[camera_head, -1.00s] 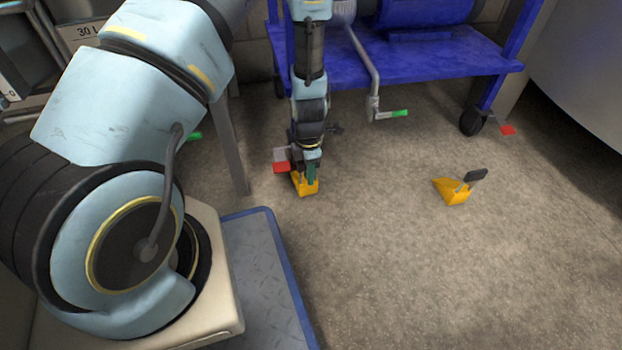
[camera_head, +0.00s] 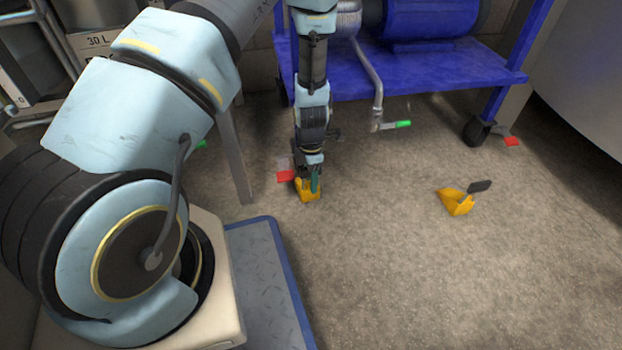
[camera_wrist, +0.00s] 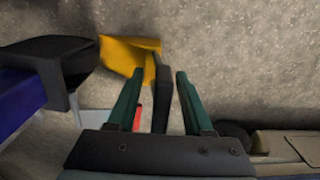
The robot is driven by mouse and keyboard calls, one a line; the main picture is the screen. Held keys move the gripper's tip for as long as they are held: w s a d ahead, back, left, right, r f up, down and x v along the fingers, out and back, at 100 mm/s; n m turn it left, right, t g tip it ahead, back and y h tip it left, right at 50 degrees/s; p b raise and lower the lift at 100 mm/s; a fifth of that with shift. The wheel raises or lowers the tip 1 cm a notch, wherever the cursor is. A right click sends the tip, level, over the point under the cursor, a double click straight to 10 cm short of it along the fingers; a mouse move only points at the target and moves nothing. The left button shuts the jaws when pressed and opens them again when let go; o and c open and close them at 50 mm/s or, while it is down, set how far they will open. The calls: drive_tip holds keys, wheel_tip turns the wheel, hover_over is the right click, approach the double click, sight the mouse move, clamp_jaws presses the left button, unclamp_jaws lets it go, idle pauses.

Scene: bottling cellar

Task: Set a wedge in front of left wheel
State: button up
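Gaps show on both sides of the handle. The yellow body (camera_wrist: 128,56) lies beyond the fingertips. Its left end meets a black part (camera_wrist: 66,60), likely the left wheel, in the picture; I cannot tell whether they touch. The left wheel is hidden behind my arm in the head view.
A second yellow wedge (camera_head: 456,203) with a dark handle lies on open floor to the right. The blue cart (camera_head: 430,80) has its right wheel (camera_head: 477,130) beside a red patch (camera_head: 511,141). A pipe with a green-handled valve (camera_head: 403,124) hangs low.

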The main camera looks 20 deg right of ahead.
wheel_tip(320, 180, up, 11)
drive_tip(key=p, duration=0.5)
drive_tip(key=shift+p, duration=0.35)
drive_tip(key=shift+f, duration=0.1)
drive_tip(key=shift+s, duration=0.1)
